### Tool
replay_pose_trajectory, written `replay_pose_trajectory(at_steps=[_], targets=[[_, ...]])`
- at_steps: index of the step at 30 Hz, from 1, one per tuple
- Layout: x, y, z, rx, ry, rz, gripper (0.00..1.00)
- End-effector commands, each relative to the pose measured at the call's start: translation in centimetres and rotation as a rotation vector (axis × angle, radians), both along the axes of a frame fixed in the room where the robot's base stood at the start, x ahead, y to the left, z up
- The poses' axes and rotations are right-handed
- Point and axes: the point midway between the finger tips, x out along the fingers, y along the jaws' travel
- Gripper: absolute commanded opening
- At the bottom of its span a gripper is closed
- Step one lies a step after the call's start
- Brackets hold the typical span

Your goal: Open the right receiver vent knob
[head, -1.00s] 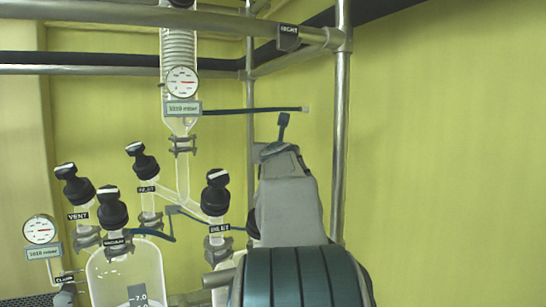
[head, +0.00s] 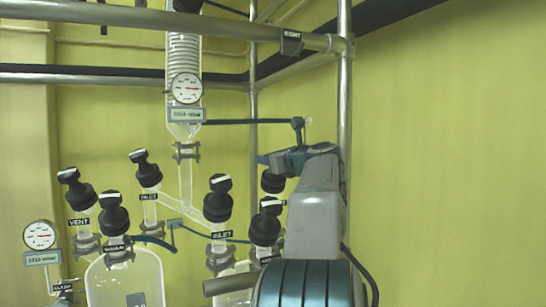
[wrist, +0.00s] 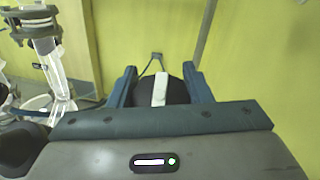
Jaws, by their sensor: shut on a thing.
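A black knob (wrist: 174,94) with a white bar across its top sits between the two blue fingers of my gripper (wrist: 159,80) in the wrist view. The fingers are shut on its sides, and the white bar runs up and down in that picture. In the head view my gripper (head: 283,157) is at the right of the glassware, with a black knob (head: 272,181) just below it. The held knob's label is hidden, so I cannot read which one it is. My arm covers what lies behind and below it.
Other black knobs stand to the left: one labelled VENT (head: 81,197), one labelled VACUUM (head: 114,218), two labelled INLET (head: 148,175) (head: 217,206). Another knob (head: 264,228) is close beside my arm. A metal post (head: 344,120) rises just right of my gripper.

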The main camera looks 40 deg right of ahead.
Motion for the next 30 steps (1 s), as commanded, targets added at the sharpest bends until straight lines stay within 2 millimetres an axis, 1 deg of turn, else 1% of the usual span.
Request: replay_pose_trajectory(at_steps=[17,18,19,20,30], targets=[[0.03,0.03,-0.15,-0.013,0.008,0.024,0.22],[0.03,0.03,-0.15,-0.013,0.008,0.024,0.56],[0.03,0.03,-0.15,-0.013,0.008,0.024,0.64],[0.03,0.03,-0.14,-0.013,0.008,0.024,0.67],[0.01,0.05,-0.05,-0.012,0.007,0.024,0.67]])
